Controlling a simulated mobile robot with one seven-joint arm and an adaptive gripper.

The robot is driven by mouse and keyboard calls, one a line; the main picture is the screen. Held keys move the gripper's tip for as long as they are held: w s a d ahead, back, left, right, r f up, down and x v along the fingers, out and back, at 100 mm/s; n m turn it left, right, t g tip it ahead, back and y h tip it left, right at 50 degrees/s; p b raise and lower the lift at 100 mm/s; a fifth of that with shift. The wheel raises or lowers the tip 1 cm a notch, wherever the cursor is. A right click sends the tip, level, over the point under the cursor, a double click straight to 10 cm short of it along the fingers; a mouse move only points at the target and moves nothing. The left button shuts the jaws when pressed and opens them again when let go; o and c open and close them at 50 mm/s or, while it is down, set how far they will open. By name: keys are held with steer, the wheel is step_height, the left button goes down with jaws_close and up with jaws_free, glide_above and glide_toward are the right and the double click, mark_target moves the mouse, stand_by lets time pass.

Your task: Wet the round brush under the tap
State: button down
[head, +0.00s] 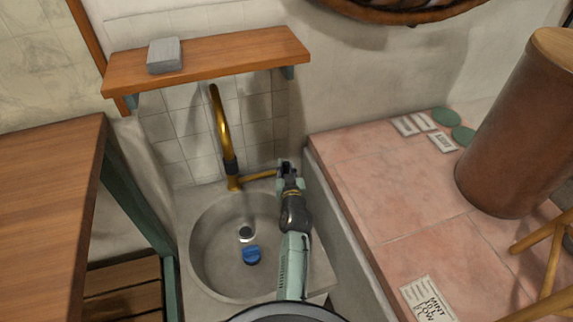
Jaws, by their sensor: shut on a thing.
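A brass tap (221,125) rises at the back of a round grey sink (205,250). Its tall neck has a dark band low down. A brass lever (259,176) sticks out to the right from the tap's base. My gripper (285,171) is at the right end of this lever and is shut on it; the fingertips are small and partly dark here. A small round blue thing (252,255), which looks like the round brush, lies in the basin near the drain (246,233). Its bristles cannot be made out. I see no clear water stream.
A wooden shelf (225,58) with a grey block (164,55) hangs above the sink. A pink tiled counter (385,205) stands to the right, bearing a brown cylinder (515,135) and labels. A wooden table (45,210) stands at the left.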

steer(key=shift+r, duration=0.1)
steer(key=c, duration=1.4)
jaws_free()
steer(key=shift+c, duration=0.2)
steer(key=v, duration=0.7)
steer(key=shift+s, duration=0.2)
